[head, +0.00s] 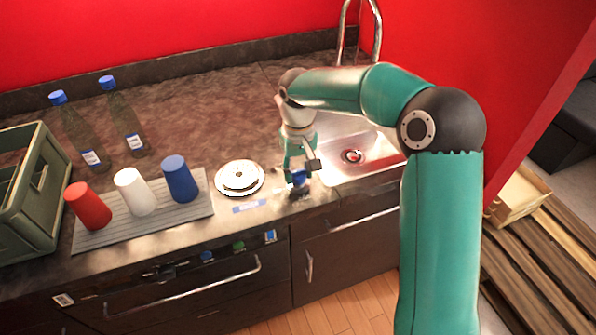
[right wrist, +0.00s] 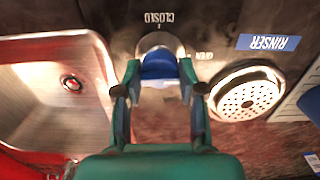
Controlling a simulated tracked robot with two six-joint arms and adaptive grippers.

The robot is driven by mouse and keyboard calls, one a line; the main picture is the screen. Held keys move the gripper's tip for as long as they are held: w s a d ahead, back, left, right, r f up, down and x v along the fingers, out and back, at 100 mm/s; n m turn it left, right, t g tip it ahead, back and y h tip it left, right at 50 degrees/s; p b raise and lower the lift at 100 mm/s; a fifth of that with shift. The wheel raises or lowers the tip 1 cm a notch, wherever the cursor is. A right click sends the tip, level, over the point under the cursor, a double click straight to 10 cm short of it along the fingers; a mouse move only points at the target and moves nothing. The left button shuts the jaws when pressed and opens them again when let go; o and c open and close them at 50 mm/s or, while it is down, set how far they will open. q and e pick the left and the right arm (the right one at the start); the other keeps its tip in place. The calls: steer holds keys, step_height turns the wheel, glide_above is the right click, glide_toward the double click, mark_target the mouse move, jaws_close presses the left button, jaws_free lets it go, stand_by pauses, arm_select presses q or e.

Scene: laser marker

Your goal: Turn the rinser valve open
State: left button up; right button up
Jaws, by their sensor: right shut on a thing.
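The rinser valve has a blue handle (head: 299,181) on the counter between the rinser plate and the sink. In the right wrist view the blue handle (right wrist: 158,66) sits on a round pale base, with the word CLOSED beyond it and OPEN to its right. My right gripper (head: 300,168) reaches down to the valve from above. In the right wrist view its fingers (right wrist: 159,76) are on either side of the blue handle, shut on it. Which mark the handle points to is hard to tell. My left gripper is not in view.
The round rinser plate (head: 240,178) lies left of the valve, with a blue RINSER label (right wrist: 268,42) near it. The sink (head: 349,178) is right. Red, white and blue cups (head: 181,179) stand on a ribbed mat (head: 117,236). Two bottles and a green crate (head: 33,200) stand further left.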

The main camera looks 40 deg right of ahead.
mark_target(298, 171)
steer(key=shift+w+r+m, duration=0.1)
steer(key=shift+r+m, duration=0.05)
steer(key=shift+m, duration=0.15)
steer(key=o, duration=1.1)
steer(key=shift+o, duration=0.2)
step_height(298, 171, up, 12)
stand_by(0.4)
